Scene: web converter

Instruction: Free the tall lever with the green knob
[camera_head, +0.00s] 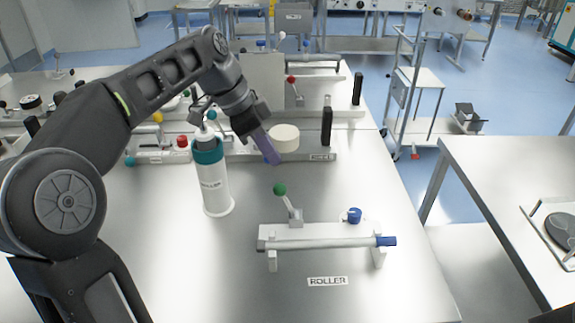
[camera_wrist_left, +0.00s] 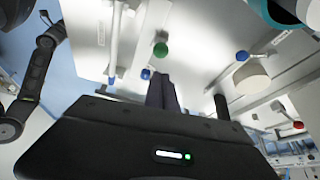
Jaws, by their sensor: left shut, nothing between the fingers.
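The lever with the green knob (camera_head: 280,189) stands on the left part of the roller frame (camera_head: 295,222), leaning left. A light grey roller bar (camera_head: 320,244) with a blue end lies across the front of the frame. A short blue knob (camera_head: 354,215) sits on its right part. My left gripper (camera_head: 272,157) is shut and empty, pointing down above the table, behind and apart from the green knob. In the left wrist view the green knob (camera_wrist_left: 160,50) shows beyond my shut fingers (camera_wrist_left: 162,92). A dark arm shows at that view's left edge; its fingers are unclear.
A white bottle (camera_head: 213,188) with a teal collar stands left of the frame. A rail with a cream cylinder (camera_head: 284,138) and a black upright handle (camera_head: 326,126) lies behind. A ROLLER label (camera_head: 327,281) is in front. Bare table surrounds the frame.

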